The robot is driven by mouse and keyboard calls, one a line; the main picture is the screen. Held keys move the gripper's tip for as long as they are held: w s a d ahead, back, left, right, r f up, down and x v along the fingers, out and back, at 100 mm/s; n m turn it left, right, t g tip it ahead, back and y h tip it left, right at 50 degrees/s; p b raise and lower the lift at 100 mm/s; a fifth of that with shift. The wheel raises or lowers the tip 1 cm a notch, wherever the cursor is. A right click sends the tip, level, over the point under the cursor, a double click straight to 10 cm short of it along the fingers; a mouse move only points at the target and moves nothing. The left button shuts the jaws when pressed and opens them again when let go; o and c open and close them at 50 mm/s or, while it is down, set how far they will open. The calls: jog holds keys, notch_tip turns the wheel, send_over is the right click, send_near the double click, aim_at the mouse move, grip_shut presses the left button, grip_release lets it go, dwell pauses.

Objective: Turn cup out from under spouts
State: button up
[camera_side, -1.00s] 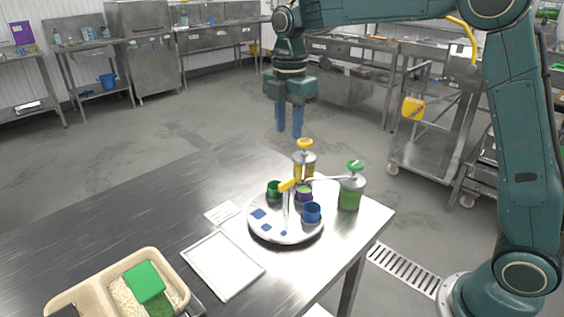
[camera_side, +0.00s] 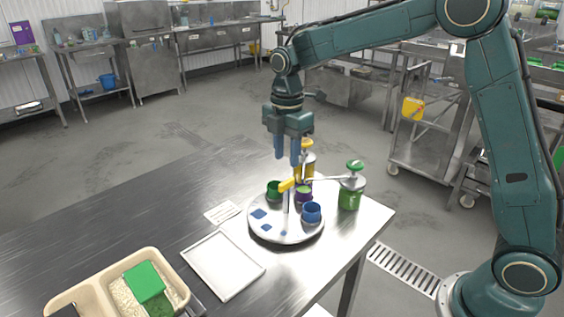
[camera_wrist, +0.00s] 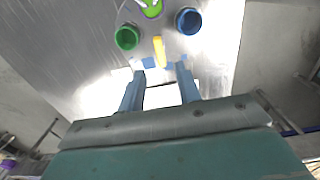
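A round turntable (camera_side: 268,232) stands on the steel table, with blue square marks and a post topped by a yellow handle (camera_side: 287,185). It carries a green cup (camera_side: 273,190), a purple cup (camera_side: 303,197) with green inside, and a blue cup (camera_side: 311,214). The purple cup is at the spouts of a yellow-topped dispenser (camera_side: 309,164) and a green dispenser (camera_side: 350,192). My gripper (camera_side: 287,160) is open and empty, above and behind the handle. The wrist view shows the handle (camera_wrist: 159,50), green cup (camera_wrist: 127,37) and blue cup (camera_wrist: 188,20) beyond my spread fingers.
A white tray (camera_side: 228,290) lies in front of the turntable, with a label card (camera_side: 222,212) beside it. A beige container (camera_side: 95,297) with rice and a green block (camera_side: 145,281) is at front left. The table's left side is clear.

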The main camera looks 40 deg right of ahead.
aim_at(286, 181)
jog(key=shift+f, duration=3.45)
grip_shut()
